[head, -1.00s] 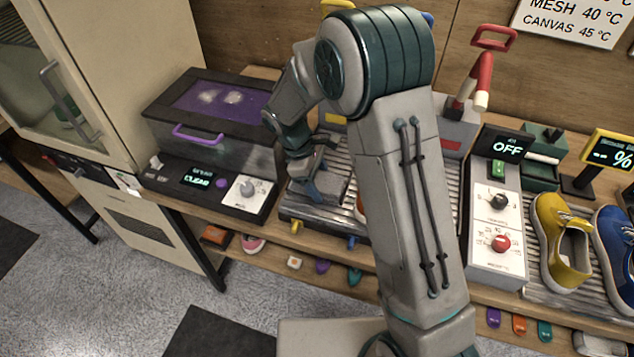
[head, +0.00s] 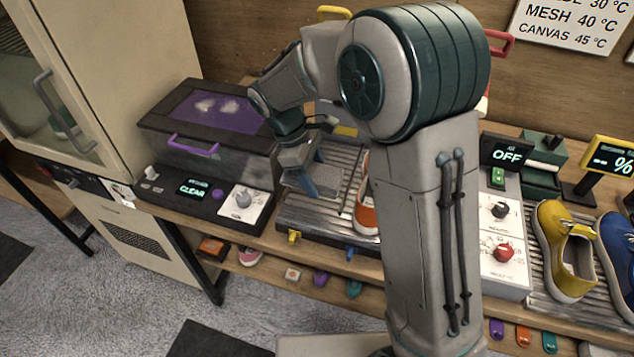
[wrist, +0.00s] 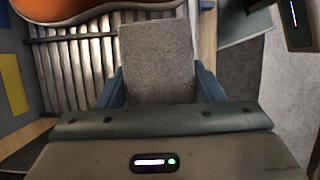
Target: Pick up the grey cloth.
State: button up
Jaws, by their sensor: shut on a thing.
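The grey cloth (wrist: 158,60) shows in the wrist view as a flat, woven grey rectangle between the two blue fingers of my gripper (wrist: 158,88). My gripper is shut on it, with the cloth reaching out past the fingers. In the head view my gripper (head: 312,178) is over the left part of a ribbed metal rack (head: 342,160). The cloth is small there and partly hidden by the fingers, so its exact height above the rack is hard to tell.
An orange and white shoe (head: 366,208) stands on the rack just right of my gripper. A purple-lidded machine (head: 215,130) is close on the left. A control box (head: 502,225) and a yellow shoe (head: 566,250) are further right. Small coloured items lie on the lower shelf.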

jog(key=s+a+b, duration=0.1)
jog(key=s+a, duration=0.2)
jog(key=s, duration=0.5)
jog(key=s+a+b, duration=0.2)
jog(key=s+a, duration=0.1)
jog(key=s, duration=0.6)
jog(key=shift+s+a, duration=0.15)
jog(key=shift+o, duration=0.7)
jog(key=shift+f, duration=0.1)
